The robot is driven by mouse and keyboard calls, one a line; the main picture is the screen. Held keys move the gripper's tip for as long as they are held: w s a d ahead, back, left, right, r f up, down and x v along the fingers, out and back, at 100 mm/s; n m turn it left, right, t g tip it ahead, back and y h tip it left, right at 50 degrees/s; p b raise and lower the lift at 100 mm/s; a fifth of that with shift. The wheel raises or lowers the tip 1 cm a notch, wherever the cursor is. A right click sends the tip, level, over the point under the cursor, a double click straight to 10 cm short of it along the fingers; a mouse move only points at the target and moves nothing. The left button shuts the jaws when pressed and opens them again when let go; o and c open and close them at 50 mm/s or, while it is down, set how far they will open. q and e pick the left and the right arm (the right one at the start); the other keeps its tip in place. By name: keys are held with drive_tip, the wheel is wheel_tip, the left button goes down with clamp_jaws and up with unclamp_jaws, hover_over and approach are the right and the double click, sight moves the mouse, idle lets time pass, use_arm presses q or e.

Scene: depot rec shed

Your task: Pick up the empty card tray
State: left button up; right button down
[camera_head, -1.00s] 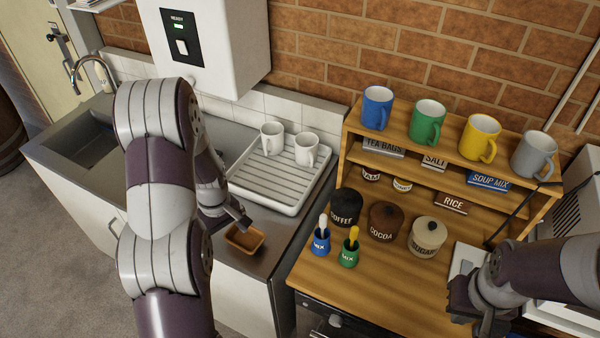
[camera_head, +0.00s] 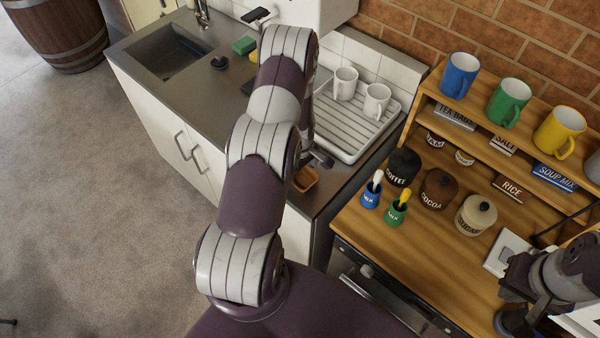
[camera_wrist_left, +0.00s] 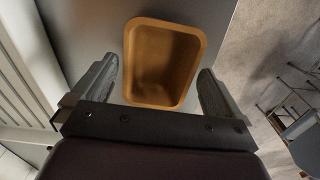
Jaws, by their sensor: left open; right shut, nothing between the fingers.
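The empty card tray, a small orange-brown open box (camera_head: 306,179), sits on the grey counter near its front edge. In the left wrist view the tray (camera_wrist_left: 163,65) looks empty and lies between the two fingers of my left gripper (camera_wrist_left: 158,70), which are open. A gap shows on each side, and I cannot tell how high the fingers are above the counter. In the head view my left gripper (camera_head: 319,159) is at the tray's back edge, partly hidden by my arm. My right gripper (camera_head: 516,312) is shut and empty over the wooden counter at the lower right.
A white drainer (camera_head: 349,140) with two white mugs stands just behind the tray. A sink (camera_head: 166,55) is to the left. To the right, a wooden counter (camera_head: 372,234) holds two small mix pots, several jars and a shelf (camera_head: 540,145) with mugs.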

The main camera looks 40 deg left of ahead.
use_arm(q)
drive_tip(key=shift+s+f, duration=0.1)
drive_tip(key=shift+f, duration=0.7)
drive_tip(key=shift+w+a+f, duration=0.1)
drive_tip(key=shift+w+f, duration=0.05)
drive_tip(key=shift+w, duration=0.15)
drive_tip(key=shift+s, duration=0.1)
drive_tip(key=c, duration=1)
drive_tip(key=shift+o, duration=0.2)
